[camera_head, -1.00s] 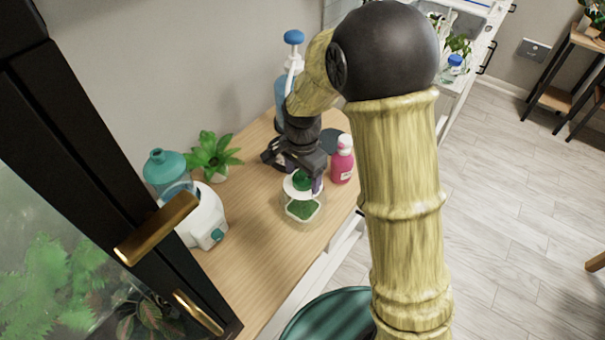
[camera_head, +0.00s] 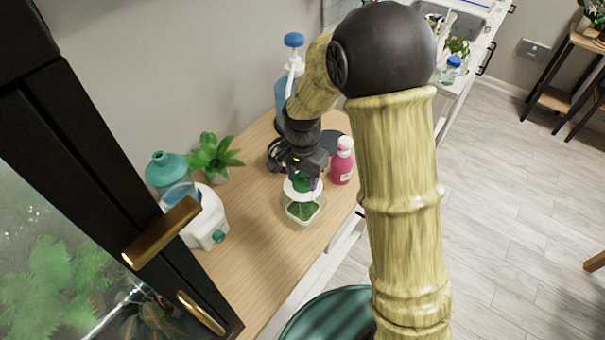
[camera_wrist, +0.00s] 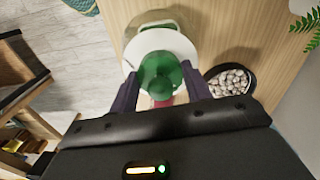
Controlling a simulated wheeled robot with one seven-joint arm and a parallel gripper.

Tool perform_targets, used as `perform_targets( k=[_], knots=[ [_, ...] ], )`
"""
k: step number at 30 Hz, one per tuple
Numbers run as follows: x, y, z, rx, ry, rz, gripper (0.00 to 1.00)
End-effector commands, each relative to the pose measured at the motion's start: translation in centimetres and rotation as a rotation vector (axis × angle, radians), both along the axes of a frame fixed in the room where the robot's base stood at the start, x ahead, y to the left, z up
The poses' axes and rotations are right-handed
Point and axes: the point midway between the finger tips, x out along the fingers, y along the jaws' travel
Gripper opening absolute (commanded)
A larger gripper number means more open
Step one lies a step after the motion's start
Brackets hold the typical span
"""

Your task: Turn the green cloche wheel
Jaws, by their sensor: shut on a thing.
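The green cloche wheel (camera_wrist: 160,75) sits on top of the white lid (camera_wrist: 140,47) of a small clear cloche. In the head view the wheel (camera_head: 301,180) is partly hidden under my gripper, and the clear cloche (camera_head: 303,213) with green growth inside stands on the wooden table. My gripper (camera_wrist: 160,92) is over the wheel, with one dark finger on each side of it. It is shut on the wheel; the head view shows my gripper (camera_head: 303,182) coming down from above.
A pink bottle (camera_head: 342,162) stands close to the right of the cloche. A white and teal device (camera_head: 205,222) and a potted plant (camera_head: 215,155) stand to the left. A dark bowl of pebbles (camera_wrist: 232,80) is close by. Bare tabletop (camera_head: 255,235) lies left of the cloche.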

Motion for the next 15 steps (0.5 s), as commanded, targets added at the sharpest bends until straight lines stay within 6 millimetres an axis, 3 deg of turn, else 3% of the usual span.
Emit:
perform_targets(
  k=[15],
  knots=[
    [0.02,-0.1,0.21,0.001,0.0,0.449,0.25]
  ],
)
